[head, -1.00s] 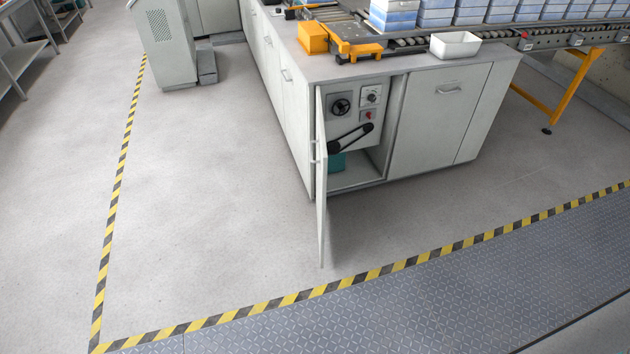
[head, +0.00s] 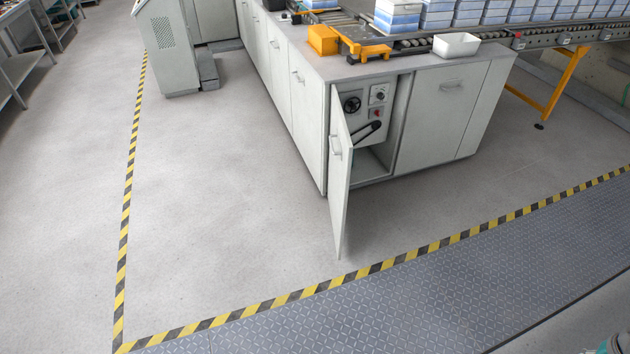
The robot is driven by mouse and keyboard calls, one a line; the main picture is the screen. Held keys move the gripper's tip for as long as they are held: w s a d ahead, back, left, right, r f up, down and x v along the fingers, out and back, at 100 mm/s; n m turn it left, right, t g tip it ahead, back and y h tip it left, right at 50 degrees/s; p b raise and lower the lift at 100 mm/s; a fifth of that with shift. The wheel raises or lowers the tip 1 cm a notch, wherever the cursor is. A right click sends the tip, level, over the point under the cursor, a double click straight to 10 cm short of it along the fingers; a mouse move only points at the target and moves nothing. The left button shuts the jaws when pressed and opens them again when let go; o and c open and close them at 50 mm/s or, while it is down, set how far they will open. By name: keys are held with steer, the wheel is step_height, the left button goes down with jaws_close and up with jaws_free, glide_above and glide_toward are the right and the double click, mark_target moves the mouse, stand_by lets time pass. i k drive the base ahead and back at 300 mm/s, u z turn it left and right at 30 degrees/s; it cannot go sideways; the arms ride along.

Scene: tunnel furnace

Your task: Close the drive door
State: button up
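The drive door (head: 341,200) is a narrow pale grey panel, hinged at the left side of an opening in the end of the grey cabinet (head: 434,124). It stands open, swung out toward me over the floor. The door hides the compartment's lower left.
A yellow-black floor stripe (head: 397,259) runs in front of the door, with ridged metal plating (head: 440,290) on the near side. Open floor (head: 220,200) lies left of the door. A conveyor with blue-white boxes (head: 397,15) and a white tray (head: 456,45) are above the cabinet.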

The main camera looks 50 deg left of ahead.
mark_target(341, 146)
steer(key=k, duration=1.25)
steer(key=u, duration=1.55)
steer(key=i, duration=1)
steer(key=z, duration=0.05)
